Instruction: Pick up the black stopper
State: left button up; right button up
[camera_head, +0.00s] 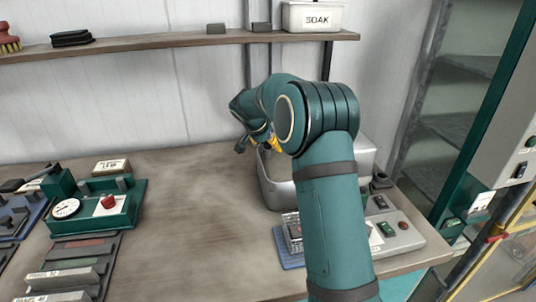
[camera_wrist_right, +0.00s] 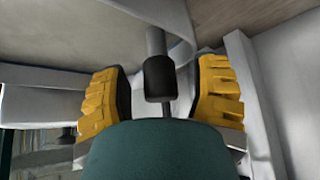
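My right gripper (camera_head: 258,145) reaches over the metal basin (camera_head: 268,190) at the back of the bench in the head view, mostly hidden behind my arm. In the right wrist view its yellow-padded fingers (camera_wrist_right: 160,76) stand wide apart. A dark, stubby piece (camera_wrist_right: 160,80) on a grey rod lies between them with gaps on both sides. It looks like the black stopper, but I cannot be sure. My left gripper is not in view.
A grey control box (camera_head: 400,236) with buttons stands right of my arm. A teal dial unit (camera_head: 98,212) and trays are at left. A shelf (camera_head: 150,42) with a SOAK box (camera_head: 312,17) hangs above. The bench middle (camera_head: 190,240) is clear.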

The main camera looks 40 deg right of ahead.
grip_shut()
